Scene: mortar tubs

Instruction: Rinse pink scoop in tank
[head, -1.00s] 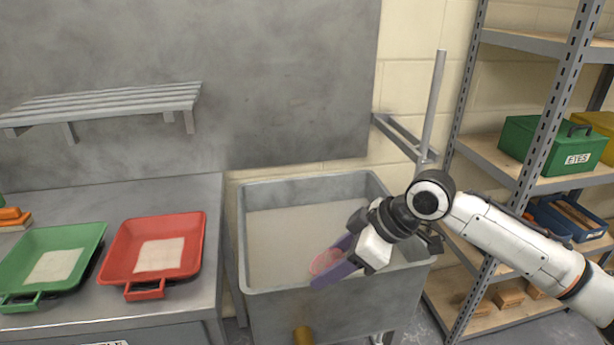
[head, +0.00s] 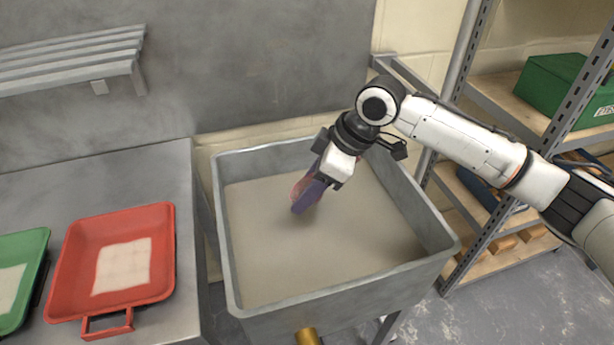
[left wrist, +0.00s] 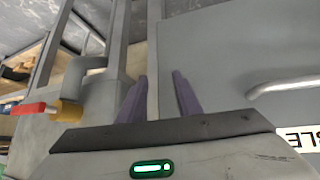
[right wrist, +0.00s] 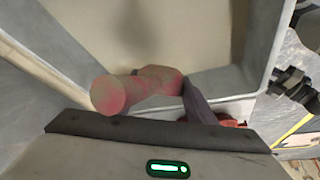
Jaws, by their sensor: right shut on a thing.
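The grey metal tank (head: 229,245) stands in the middle of the head view, filled with flat, murky beige liquid (head: 270,240). My right gripper (head: 306,200) is inside the tank's outline, over its far part, pointing down. It is shut on the pink scoop (head: 299,187), mostly hidden behind the purple fingers. In the right wrist view the scoop (right wrist: 112,95) looks pink with greyish smears, and one finger shows beside it. I cannot tell whether the scoop touches the liquid. My left gripper (left wrist: 160,80) shows only in the left wrist view, its fingers apart and empty.
A red tray (head: 162,255) and a green tray (head: 38,250), each with a pale patch, lie on the bench (head: 190,180) left of the tank. A shelf rack with a green box (head: 560,85) stands right. A brass outlet (head: 307,337) is below the tank's front.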

